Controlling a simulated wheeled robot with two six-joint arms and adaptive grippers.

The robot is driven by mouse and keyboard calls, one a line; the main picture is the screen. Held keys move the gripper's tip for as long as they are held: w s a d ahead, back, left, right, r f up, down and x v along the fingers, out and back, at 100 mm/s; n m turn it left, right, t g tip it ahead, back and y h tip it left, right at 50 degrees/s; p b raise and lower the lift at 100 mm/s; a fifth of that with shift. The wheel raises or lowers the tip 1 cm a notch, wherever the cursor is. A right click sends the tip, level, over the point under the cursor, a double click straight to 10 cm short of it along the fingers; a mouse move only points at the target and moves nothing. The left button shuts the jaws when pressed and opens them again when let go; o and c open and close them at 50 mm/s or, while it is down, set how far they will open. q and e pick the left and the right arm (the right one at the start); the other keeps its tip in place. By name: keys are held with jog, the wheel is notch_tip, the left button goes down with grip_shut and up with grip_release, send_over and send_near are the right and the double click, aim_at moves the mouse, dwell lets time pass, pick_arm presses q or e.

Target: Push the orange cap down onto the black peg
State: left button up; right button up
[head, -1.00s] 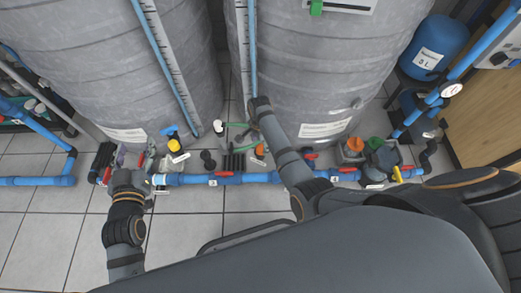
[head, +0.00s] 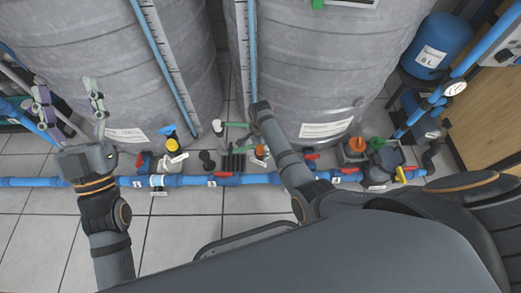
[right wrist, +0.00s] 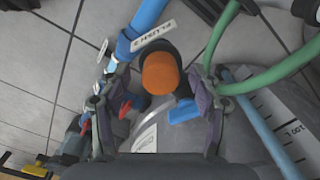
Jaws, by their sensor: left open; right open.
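The orange cap (right wrist: 160,73) is in the middle of the right wrist view, with a black part (right wrist: 161,49), likely the peg, showing around its far edge. How far down the cap sits I cannot tell. In the head view a small orange cap (head: 260,150) shows beside my right forearm. My right gripper (right wrist: 155,80) is open, with one finger on each side of the cap and visible gaps between. In the head view its fingers are mostly hidden. My left gripper (head: 69,105) is open and empty at the left, fingers spread upward, far from the cap.
A blue pipe (head: 200,180) with red-handled valves runs along the floor in front of two large grey tanks (head: 320,70). In the right wrist view a green hose (right wrist: 268,82) curves close to the right finger. Another orange knob (head: 357,143) stands further right. The front-left floor is clear.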

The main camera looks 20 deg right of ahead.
jog(key=shift+f, duration=0.15)
pick_arm(q)
jog(key=shift+s+r+t+h, duration=0.35)
jog(key=shift+s+r, duration=0.2)
jog(key=shift+r, duration=0.3)
pick_arm(e)
jog(key=c, duration=0.9)
